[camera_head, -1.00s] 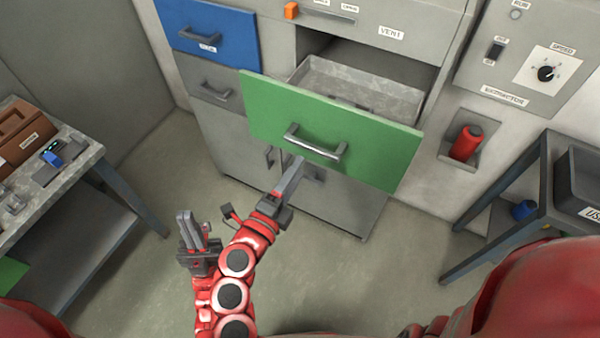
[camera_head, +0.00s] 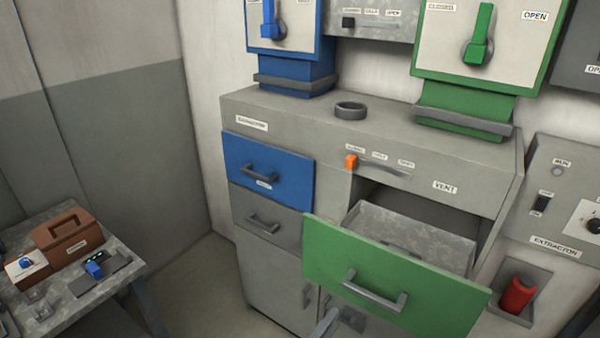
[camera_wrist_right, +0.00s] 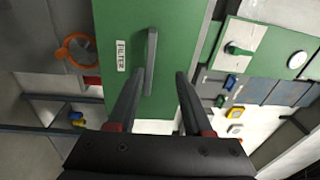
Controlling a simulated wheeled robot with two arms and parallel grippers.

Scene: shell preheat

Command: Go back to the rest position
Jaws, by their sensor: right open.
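My right gripper (camera_wrist_right: 156,88) is open in the wrist view, with a dark finger on each side and nothing between them. The green drawer front (camera_wrist_right: 180,40), labelled FILTER, lies ahead of it. Its grey handle (camera_wrist_right: 151,62) is between the lines of the fingers, around or just beyond the tips; I cannot tell the exact gap. In the head view, a grey part of the right gripper (camera_head: 326,324) shows at the bottom edge, below the handle (camera_head: 374,291) of the pulled-out green drawer (camera_head: 420,290). My left gripper is out of view.
The open drawer juts from the grey cabinet (camera_head: 280,280). The blue drawer (camera_head: 268,170) is shut. A dark ring (camera_head: 350,110) lies on the cabinet top. A side table (camera_head: 125,262) with a brown box (camera_head: 68,238) stands at left. A red cylinder (camera_head: 517,295) sits in a wall recess at right.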

